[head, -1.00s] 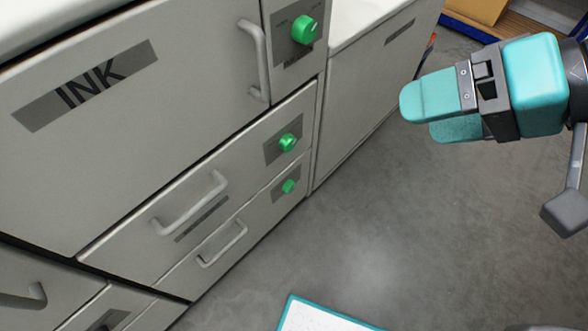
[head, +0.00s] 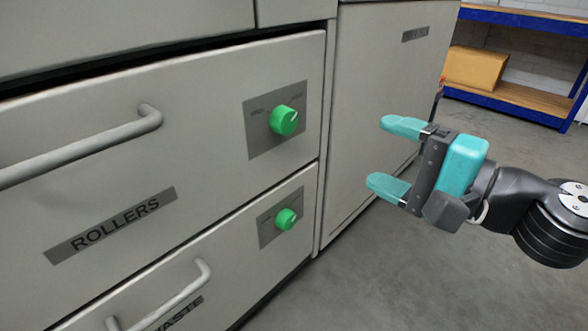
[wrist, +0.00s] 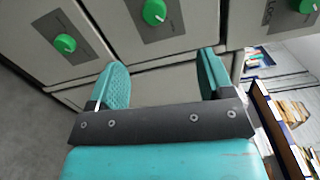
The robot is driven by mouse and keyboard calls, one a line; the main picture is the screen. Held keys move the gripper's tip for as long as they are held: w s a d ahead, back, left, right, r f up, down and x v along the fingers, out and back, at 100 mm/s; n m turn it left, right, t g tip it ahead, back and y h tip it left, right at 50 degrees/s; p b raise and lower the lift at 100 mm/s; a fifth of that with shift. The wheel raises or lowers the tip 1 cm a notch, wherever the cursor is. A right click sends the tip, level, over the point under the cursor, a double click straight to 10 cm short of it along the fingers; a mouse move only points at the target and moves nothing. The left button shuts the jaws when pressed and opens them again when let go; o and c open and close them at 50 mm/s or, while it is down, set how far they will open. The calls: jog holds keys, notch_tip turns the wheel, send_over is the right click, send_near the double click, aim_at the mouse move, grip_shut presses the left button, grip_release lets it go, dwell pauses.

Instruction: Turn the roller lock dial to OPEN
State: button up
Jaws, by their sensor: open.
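The roller lock dial (head: 284,120) is a round green knob on a grey plate at the right end of the ROLLERS drawer (head: 215,140). Its pale mark points to the upper right; the small words on the plate are too blurred to read surely. My gripper (head: 385,155) is open and empty, to the right of the dial and apart from it, with its teal fingers pointing left toward the cabinet. In the wrist view the middle green dial (wrist: 154,12) appears to be the roller one, beyond the gap between the fingers.
A similar green dial (head: 286,219) sits below on the WASTE drawer. The ROLLERS drawer handle (head: 80,148) sticks out at left. A plain cabinet (head: 370,110) stands behind my gripper. A blue-framed shelf (head: 520,18) with a cardboard box (head: 475,68) is at the back right. Floor is clear at lower right.

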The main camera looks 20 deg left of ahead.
notch_tip(320, 180, down, 2)
jog(key=m, duration=0.1)
jog(key=p, duration=0.7)
send_near(290, 124)
jog(key=shift+t, duration=0.4)
jog(key=x, duration=0.9)
jog(key=shift+s+a+p, duration=0.2)
jog(key=shift+a+p, duration=0.05)
jog(key=shift+p, duration=0.1)
jog(key=shift+c, duration=0.2)
jog(key=c, duration=0.9)
